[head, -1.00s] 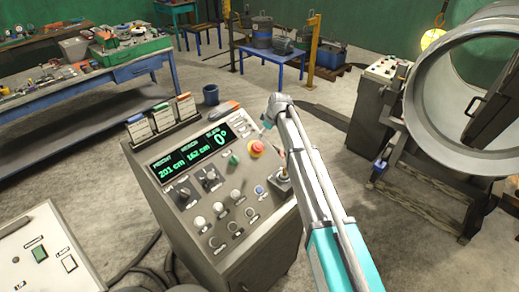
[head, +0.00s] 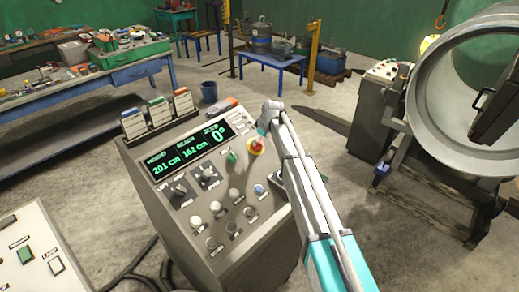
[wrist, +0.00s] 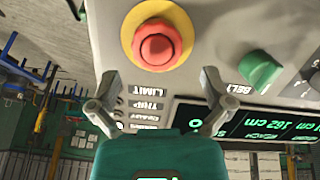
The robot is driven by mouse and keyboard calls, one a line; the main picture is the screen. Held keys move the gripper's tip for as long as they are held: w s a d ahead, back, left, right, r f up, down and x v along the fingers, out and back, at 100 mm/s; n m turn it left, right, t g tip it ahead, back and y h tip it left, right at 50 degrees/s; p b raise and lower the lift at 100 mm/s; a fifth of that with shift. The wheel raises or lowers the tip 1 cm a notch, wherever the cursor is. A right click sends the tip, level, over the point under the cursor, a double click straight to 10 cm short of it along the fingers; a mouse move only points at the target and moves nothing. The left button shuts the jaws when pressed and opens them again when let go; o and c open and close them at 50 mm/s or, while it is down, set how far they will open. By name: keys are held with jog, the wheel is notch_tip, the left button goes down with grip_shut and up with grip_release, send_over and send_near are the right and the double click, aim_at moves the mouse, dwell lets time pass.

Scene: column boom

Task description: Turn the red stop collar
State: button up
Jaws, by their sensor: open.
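The red stop collar (head: 257,145) is a round red knob on a yellow ring, on the sloping console top. In the wrist view the red knob (wrist: 160,48) is large, with the yellow ring (wrist: 131,30) around it. My gripper (wrist: 160,80) is open, its two fingers spread wide below the knob in that view. Nothing is between the fingers, and they look apart from the knob. In the head view my gripper (head: 262,128) is beside the collar and partly covers it.
The console (head: 180,225) has a green display (head: 190,150) reading 201 cm, 162 cm and 0°. A green BELT knob (wrist: 260,70) sits close beside the collar. Other knobs and a blue button (head: 259,189) are lower on the panel. A large grey ring (head: 425,145) stands at right.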

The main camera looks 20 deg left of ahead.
jog(key=shift+b+x, duration=1.75)
jog(key=shift+x, duration=0.5)
jog(key=shift+r, duration=0.1)
